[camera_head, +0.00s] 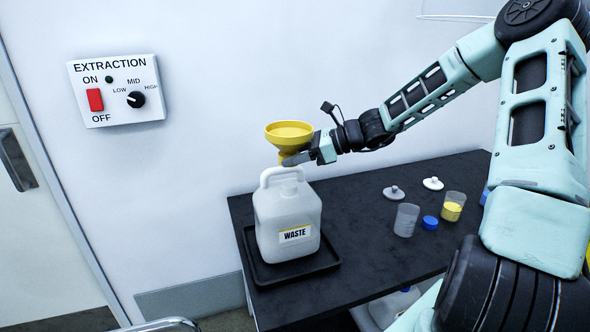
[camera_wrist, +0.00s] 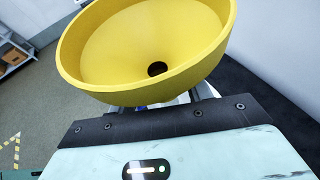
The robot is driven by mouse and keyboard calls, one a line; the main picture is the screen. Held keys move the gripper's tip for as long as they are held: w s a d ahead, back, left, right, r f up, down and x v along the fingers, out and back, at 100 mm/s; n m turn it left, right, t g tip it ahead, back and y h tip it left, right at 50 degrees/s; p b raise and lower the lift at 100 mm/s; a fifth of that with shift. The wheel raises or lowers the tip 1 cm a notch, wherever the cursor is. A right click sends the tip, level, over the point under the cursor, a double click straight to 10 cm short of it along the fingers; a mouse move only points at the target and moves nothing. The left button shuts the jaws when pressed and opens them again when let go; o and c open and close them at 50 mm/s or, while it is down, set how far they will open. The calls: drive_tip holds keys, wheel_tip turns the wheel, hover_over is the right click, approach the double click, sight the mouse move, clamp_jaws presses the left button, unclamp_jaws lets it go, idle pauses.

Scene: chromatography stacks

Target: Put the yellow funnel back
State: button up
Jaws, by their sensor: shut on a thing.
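The yellow funnel (camera_head: 289,134) is upright, with its wide mouth facing up, above the white waste jug (camera_head: 288,215) in the head view. My gripper (camera_head: 297,158) is shut on the funnel's lower part from the right. In the wrist view the funnel (camera_wrist: 150,50) fills the top, and its drain hole shows in the middle. The fingertips are mostly hidden beneath the bowl there. The jug stands in a black tray (camera_head: 262,275) on the black table.
On the black table (camera_head: 350,205), a clear beaker (camera_head: 406,220), a blue cap (camera_head: 430,222), a beaker of yellow liquid (camera_head: 453,206) and two pale lids (camera_head: 394,193) stand to the right. An extraction switch panel (camera_head: 117,91) is on the wall. Bare tabletop lies between tray and beakers.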

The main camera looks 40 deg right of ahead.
sight(295, 135)
wheel_tip(295, 135, up, 2)
drive_tip(key=shift+r+p, duration=0.1)
drive_tip(key=shift+p, duration=0.3)
drive_tip(key=shift+r+p, duration=1.1)
drive_tip(key=shift+p, duration=0.25)
